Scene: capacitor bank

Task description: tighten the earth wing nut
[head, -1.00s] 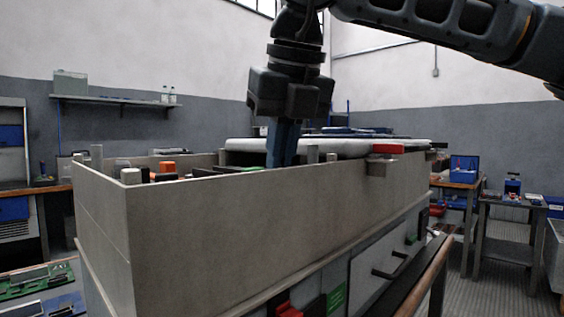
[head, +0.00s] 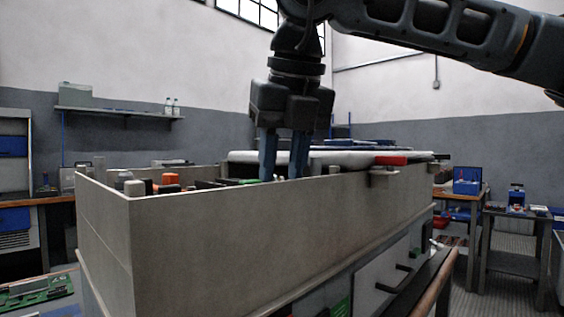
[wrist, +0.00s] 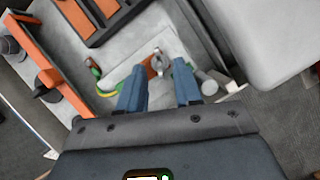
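The earth wing nut (wrist: 160,62) is a small grey part with wings, on a copper-coloured strip inside the bank's box in the wrist view. A green-and-yellow cable (wrist: 108,90) runs up to its left. My gripper (head: 283,178) is open, pointing down into the box, with its two blue fingers apart. In the wrist view the nut shows in the gap between the fingertips, with no finger visibly touching it. I cannot tell the height left between tips and nut. In the head view the box wall hides the nut.
The grey box wall (head: 240,235) stands in front of my fingers. A pale slab-like cover (head: 345,158) lies to the right, with a red-handled part (head: 390,160) at the rim. A grey post (wrist: 207,84) stands close to the right finger. Orange-edged dividers (wrist: 62,95) are at left.

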